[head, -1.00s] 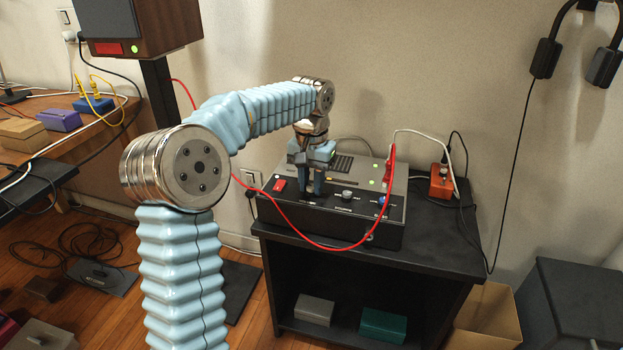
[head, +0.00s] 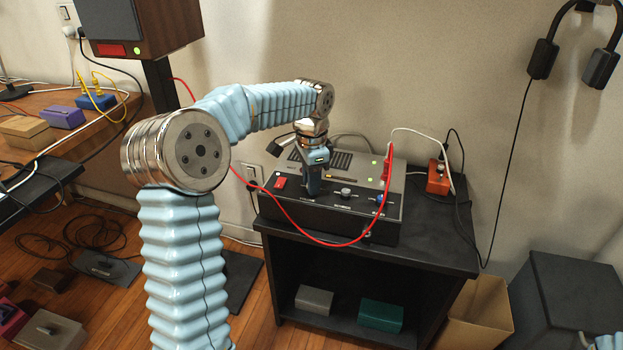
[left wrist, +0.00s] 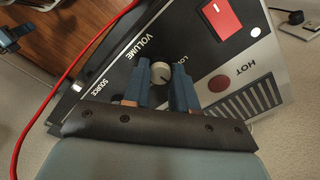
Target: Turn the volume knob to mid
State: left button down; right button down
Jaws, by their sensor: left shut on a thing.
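The black and grey amplifier box (head: 270,205) sits on a dark stand. My left gripper (head: 313,188) points down at its front panel and hides the volume knob in the head view. In the left wrist view, the pale round volume knob (left wrist: 161,72) is between the two blue fingers of my left gripper (left wrist: 160,84), which is shut on it. The word VOLUME is printed beside the knob, and LO shows near one finger. I cannot make out the knob's pointer clearly. My right gripper is not clearly in view.
A red switch (head: 280,183), a silver knob (head: 346,192) and a blue knob (head: 382,198) share the panel. A red cable (head: 320,243) loops in front of the box. An orange box (head: 438,178) with plugs stands to the right on the dark stand (head: 430,258).

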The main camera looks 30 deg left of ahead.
pick_arm(q)
jog(key=shift+m, duration=0.7)
jog(key=c, duration=0.9)
grip_release()
jog(key=shift+r, duration=0.1)
notch_tip(320, 180, up, 14)
jog(key=shift+f, duration=0.2)
